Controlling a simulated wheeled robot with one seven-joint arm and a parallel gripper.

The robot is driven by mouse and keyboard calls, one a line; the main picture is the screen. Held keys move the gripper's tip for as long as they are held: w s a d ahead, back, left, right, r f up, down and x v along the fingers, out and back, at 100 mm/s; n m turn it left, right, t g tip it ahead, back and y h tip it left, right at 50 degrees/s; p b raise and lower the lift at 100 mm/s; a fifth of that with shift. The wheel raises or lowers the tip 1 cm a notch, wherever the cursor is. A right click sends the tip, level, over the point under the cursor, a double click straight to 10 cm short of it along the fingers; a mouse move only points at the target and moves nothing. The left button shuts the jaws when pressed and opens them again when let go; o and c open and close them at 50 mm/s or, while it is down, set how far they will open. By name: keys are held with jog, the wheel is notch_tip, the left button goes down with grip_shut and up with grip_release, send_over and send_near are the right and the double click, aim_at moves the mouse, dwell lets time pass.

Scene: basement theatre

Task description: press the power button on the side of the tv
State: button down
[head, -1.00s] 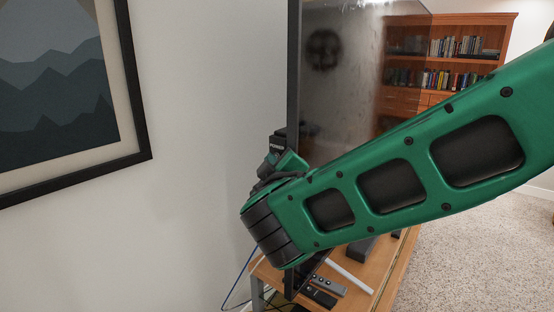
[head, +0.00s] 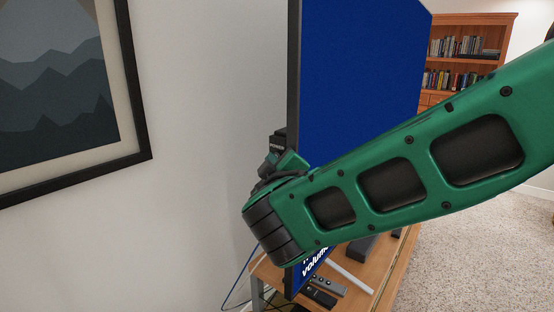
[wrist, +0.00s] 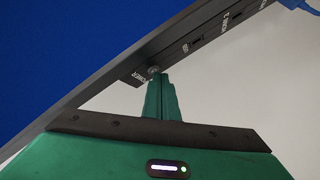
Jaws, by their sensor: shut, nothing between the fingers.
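The TV (head: 362,75) stands on a wooden cabinet, seen at a steep angle in the head view, and its screen is lit blue. White lettering shows low on the screen. In the wrist view the TV's dark side edge (wrist: 190,44) runs diagonally with ports and labels. A small round power button (wrist: 154,71) sits on it beside a tab marked POWER. My gripper (wrist: 158,79) is shut and empty, its green fingertips right at the button, apparently touching it. In the head view my arm hides most of the gripper and the button.
The wooden cabinet (head: 388,278) carries remotes (head: 320,296) and a dark box. A framed picture (head: 60,90) hangs on the white wall close to the TV's side. A blue cable (wrist: 297,4) plugs into the TV's edge. A bookcase (head: 468,50) stands behind; carpet on the right is clear.

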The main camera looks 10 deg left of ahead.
jog(key=shift+s+a, duration=0.3)
jog(key=shift+s, duration=0.2)
jog(key=s+a, duration=0.3)
jog(key=s, duration=0.2)
dwell(0.5)
jog(key=shift+s, duration=0.15)
jog(key=shift+s+a, duration=0.5)
jog(key=shift+s, duration=0.3)
dwell(0.4)
